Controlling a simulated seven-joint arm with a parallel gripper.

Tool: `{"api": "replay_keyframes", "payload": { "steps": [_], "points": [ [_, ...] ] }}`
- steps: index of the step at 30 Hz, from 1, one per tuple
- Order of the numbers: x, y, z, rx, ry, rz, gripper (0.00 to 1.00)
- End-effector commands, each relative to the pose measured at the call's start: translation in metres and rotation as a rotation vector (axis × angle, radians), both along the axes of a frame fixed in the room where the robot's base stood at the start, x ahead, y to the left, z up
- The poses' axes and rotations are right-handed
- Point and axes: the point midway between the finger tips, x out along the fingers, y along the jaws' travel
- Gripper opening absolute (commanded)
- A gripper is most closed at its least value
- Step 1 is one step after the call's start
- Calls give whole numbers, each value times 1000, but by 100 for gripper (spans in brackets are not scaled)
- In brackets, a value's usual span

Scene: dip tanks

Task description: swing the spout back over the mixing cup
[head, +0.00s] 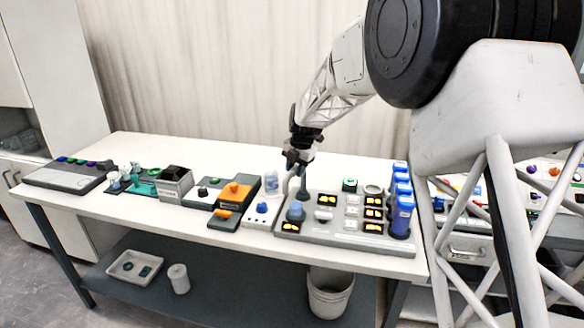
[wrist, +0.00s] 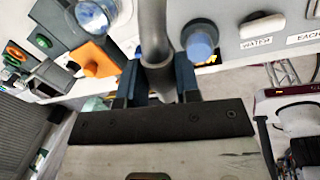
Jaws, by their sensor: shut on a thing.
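My gripper (head: 298,162) reaches down over the left part of a grey control panel (head: 345,237) on the white bench. In the wrist view its dark fingers (wrist: 158,82) are shut on a grey upright tube, the spout (wrist: 154,35). The fingers hide part of the tube, and its outlet is hard to make out. A blue-grey round piece (head: 296,211) stands on the panel just below the gripper; it also shows right of the tube in the wrist view (wrist: 200,45). I cannot tell whether it is the mixing cup.
Blue cylinders (head: 402,214) stand in a row at the panel's right end. A clear vessel (head: 271,183) and a small white box with a blue knob (head: 262,208) are left of the panel. An orange-topped device (head: 235,195) stands farther left. The bench behind is clear.

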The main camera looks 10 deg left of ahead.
Motion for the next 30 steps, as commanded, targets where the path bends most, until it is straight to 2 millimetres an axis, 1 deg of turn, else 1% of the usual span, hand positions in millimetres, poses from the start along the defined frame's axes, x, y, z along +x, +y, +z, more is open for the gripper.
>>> {"api": "replay_keyframes", "payload": {
  "steps": [6, 13, 19, 30],
  "points": [
    [-1, -11, 1, 0, -2, 163, 0],
    [-1, -17, 1, 1, -2, 279, 0],
    [-1, -19, 1, 0, -3, 320, 0],
    [-1, -20, 1, 0, -3, 325, 0]
  ]
}}
